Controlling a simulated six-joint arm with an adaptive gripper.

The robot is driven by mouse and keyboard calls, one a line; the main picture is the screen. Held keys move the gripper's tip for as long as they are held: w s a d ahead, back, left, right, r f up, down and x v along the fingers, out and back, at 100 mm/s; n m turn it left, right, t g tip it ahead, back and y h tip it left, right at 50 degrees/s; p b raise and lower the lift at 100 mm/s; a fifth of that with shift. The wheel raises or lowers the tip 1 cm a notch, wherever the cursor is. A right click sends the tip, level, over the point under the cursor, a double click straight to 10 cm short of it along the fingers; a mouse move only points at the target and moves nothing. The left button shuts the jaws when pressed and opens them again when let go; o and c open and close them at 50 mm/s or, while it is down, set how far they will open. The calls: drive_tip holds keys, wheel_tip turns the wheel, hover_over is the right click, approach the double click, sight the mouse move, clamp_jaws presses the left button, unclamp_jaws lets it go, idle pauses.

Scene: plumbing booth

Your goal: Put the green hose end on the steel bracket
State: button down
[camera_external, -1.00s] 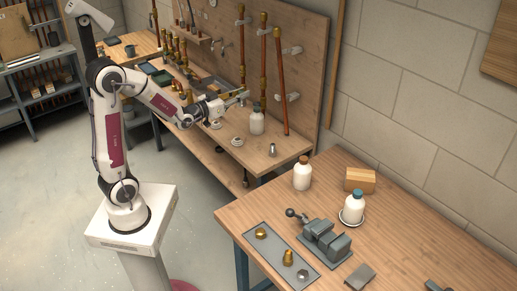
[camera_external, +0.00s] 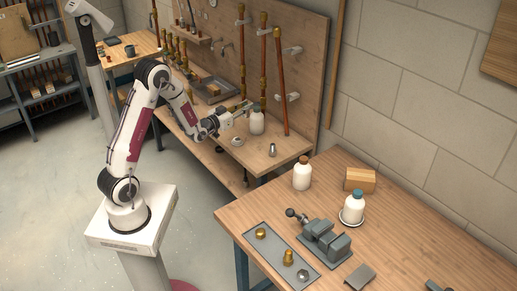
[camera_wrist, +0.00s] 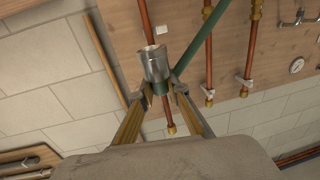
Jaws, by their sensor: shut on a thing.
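My gripper (camera_wrist: 160,92) shows in the wrist view with its two fingertips closed around the green hose end, just below a shiny steel cylindrical fitting (camera_wrist: 154,62). The green hose (camera_wrist: 205,35) runs from there to the upper right. The hose is too small to make out clearly there. Several pale metal brackets are on the panel, one at mid height (camera_external: 292,50) and one lower (camera_external: 284,97); I cannot tell which is the steel bracket.
Copper pipes (camera_external: 281,80) stand along the panel behind my gripper. The near bench holds a vise (camera_external: 325,240), bottles and a grey tray (camera_external: 262,255) of brass fittings.

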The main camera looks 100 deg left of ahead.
drive_tip(key=s+a+f+n+g+y, duration=0.1)
drive_tip(key=s+a+f, duration=0.1)
drive_tip(key=a+f, duration=0.5)
drive_tip(key=s+a+f+g, duration=0.1)
drive_tip(key=a+f, duration=0.3)
drive_tip(key=f, duration=0.5)
drive_tip(key=shift+n, duration=0.3)
drive_tip(key=a+r, duration=0.3)
drive_tip(key=a, duration=0.1)
drive_tip(key=shift+w+a+r, duration=0.15)
drive_tip(key=shift+a+r, duration=0.1)
drive_tip(key=shift+r, duration=0.1)
drive_tip(key=shift+f, duration=0.1)
drive_tip(key=shift+f, duration=3)
drive_tip(key=shift+f, duration=1.9)
